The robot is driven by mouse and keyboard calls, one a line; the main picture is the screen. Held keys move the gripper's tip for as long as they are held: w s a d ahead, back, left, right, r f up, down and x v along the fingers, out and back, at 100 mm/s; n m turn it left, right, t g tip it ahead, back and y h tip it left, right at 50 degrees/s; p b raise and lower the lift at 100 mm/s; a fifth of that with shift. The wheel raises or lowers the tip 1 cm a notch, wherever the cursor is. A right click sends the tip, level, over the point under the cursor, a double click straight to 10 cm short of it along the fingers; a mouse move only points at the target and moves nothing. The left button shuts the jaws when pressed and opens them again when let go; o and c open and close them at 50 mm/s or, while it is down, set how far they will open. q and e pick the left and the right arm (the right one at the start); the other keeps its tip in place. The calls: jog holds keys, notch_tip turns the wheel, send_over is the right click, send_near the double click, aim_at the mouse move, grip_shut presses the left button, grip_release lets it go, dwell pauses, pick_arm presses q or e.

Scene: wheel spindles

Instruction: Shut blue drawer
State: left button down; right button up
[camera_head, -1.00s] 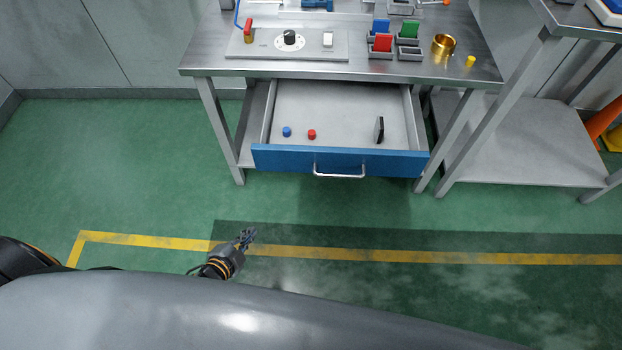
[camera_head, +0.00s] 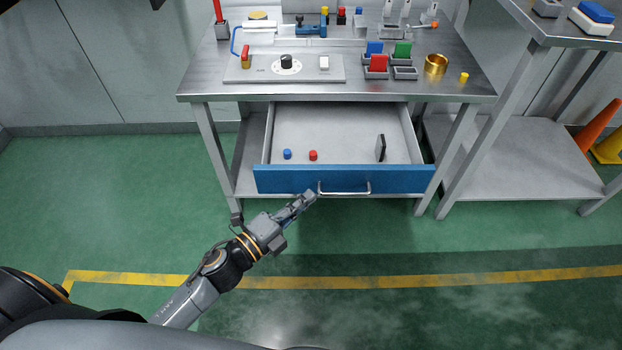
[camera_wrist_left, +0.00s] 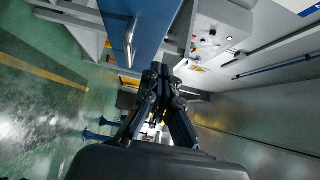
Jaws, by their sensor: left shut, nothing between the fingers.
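The blue drawer (camera_head: 284,179) hangs open below the workbench, its blue front and silver bar handle (camera_head: 344,190) facing me. Inside it lie a blue cap (camera_head: 287,154), a red cap (camera_head: 313,155) and a dark upright piece (camera_head: 380,148). My left gripper (camera_head: 307,198) is shut and empty, near the left end of the handle at the front's lower edge; I cannot tell if it touches. In the left wrist view the blue front (camera_wrist_left: 142,22) and handle (camera_wrist_left: 130,44) show beyond the gripper (camera_wrist_left: 160,72). My right gripper is not in view.
The steel workbench (camera_head: 300,92) carries a dial panel (camera_head: 300,68), small bins (camera_head: 376,64) and a brass cup (camera_head: 436,64). A second table with a low shelf (camera_head: 520,165) stands at right, with an orange cone (camera_head: 598,124). The green floor before the drawer is clear.

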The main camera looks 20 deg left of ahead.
aim_at(320, 170)
pick_arm(q)
jog(key=shift+w, duration=2.9)
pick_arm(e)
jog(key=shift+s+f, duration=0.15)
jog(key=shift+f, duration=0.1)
pick_arm(q)
jog(key=shift+w+a, duration=0.1)
